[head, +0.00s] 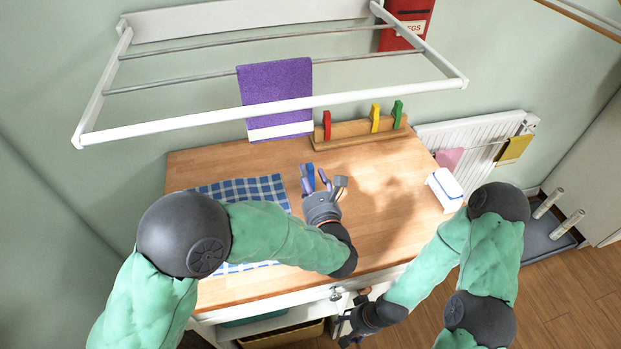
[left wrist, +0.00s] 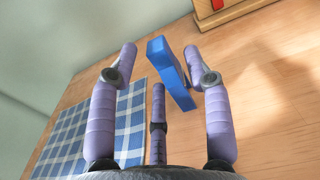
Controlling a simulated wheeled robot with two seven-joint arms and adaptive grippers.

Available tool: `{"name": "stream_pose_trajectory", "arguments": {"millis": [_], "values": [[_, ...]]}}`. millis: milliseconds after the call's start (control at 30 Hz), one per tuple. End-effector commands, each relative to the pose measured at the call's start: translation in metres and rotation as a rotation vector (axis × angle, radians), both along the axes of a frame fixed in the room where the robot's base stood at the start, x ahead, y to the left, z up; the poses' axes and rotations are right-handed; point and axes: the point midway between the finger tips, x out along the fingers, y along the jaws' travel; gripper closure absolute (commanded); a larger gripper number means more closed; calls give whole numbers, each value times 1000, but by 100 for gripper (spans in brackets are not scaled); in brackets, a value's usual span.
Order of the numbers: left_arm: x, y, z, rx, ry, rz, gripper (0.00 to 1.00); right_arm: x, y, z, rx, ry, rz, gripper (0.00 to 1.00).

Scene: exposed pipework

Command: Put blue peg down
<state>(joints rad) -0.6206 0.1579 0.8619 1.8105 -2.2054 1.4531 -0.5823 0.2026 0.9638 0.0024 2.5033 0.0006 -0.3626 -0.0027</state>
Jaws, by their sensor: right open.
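The blue peg (head: 309,176) is at my left gripper's fingers, over the wooden worktop. In the left wrist view the peg (left wrist: 170,72) shows between the spread fingertips of my left gripper (left wrist: 160,62), nearer the right finger. A gap shows between the peg and the left finger. The left gripper (head: 320,179) is open. I cannot tell whether the peg rests on the worktop or touches the right finger. My right gripper (head: 350,326) is open and empty, low in front of the worktop's front edge.
The worktop (head: 385,210) is clear to the right up to a white box (head: 445,188). A blue checked cloth (head: 240,189) lies left. A wooden rack (head: 352,133) holds red, yellow and green pegs at the back. A white drying frame (head: 280,105) with a purple towel (head: 276,90) hangs above.

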Motion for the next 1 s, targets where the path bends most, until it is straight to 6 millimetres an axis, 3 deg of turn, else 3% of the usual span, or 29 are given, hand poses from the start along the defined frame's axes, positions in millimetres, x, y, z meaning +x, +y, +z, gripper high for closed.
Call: {"name": "stream_pose_trajectory", "arguments": {"millis": [333,800,1000], "values": [[-3,-1,5,1,0,-2,51,0,0,5,0,0,0,37],[-86,-29,9,3,0,-6,51,0,0,28,0,0,0,37],[-107,-36,9,0,0,-2,51,0,0,32,0,0,0,37]]}}
